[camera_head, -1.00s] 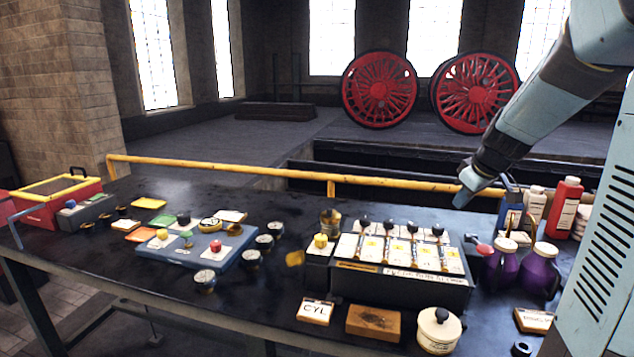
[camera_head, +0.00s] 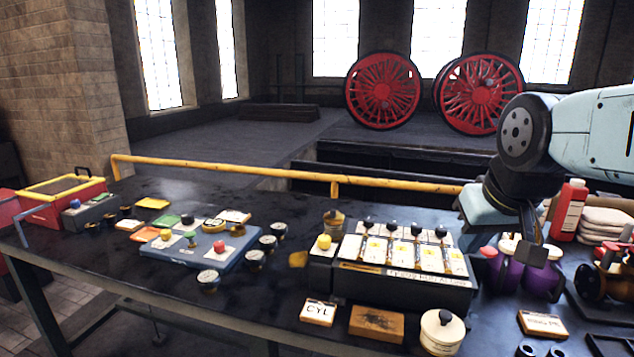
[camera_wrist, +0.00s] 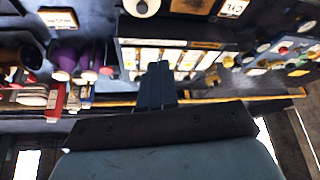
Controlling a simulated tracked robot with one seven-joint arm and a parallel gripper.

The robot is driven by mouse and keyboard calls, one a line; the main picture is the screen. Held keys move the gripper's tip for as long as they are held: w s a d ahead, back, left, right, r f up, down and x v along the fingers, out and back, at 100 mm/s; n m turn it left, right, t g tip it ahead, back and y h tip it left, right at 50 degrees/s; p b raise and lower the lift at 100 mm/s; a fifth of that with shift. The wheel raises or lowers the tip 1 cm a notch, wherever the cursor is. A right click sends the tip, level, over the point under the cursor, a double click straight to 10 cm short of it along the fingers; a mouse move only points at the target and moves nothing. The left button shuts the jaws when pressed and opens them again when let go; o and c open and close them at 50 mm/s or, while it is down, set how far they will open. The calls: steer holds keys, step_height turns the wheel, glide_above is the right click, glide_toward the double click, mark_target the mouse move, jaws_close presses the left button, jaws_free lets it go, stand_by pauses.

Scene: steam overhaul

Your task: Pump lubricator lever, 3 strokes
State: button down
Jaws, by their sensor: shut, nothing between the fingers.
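No lever is clearly marked as the lubricator's. A dark box (camera_head: 400,284) with a label I cannot read for sure stands on the bench, with white-and-yellow cards on top and several black knobs (camera_head: 391,227) along its back. At the right edge is an orange-and-black fitting (camera_head: 606,268), partly cut off; I cannot tell which is the lubricator. My gripper (camera_head: 535,256) is right of the box, pointing down near the purple jars. In the wrist view, its dark fingers (camera_wrist: 157,72) are together and empty, apart from the knobs.
Two purple jars (camera_head: 541,277), a red bottle (camera_head: 568,210) and folded cloths (camera_head: 606,222) crowd the right side. A cream pot (camera_head: 441,333) and a wooden block (camera_head: 376,323) lie in front. A yellow rail (camera_head: 280,174) runs behind the bench.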

steer(key=shift+s+a+f, duration=0.15)
steer(key=shift+s, duration=0.5)
steer(key=r+n+g, duration=0.2)
steer(key=n+g, duration=0.4)
steer(key=n, duration=0.8)
glide_above(491, 250)
steer(key=shift+w+f, duration=0.1)
step_height(491, 250, down, 14)
stand_by(0.3)
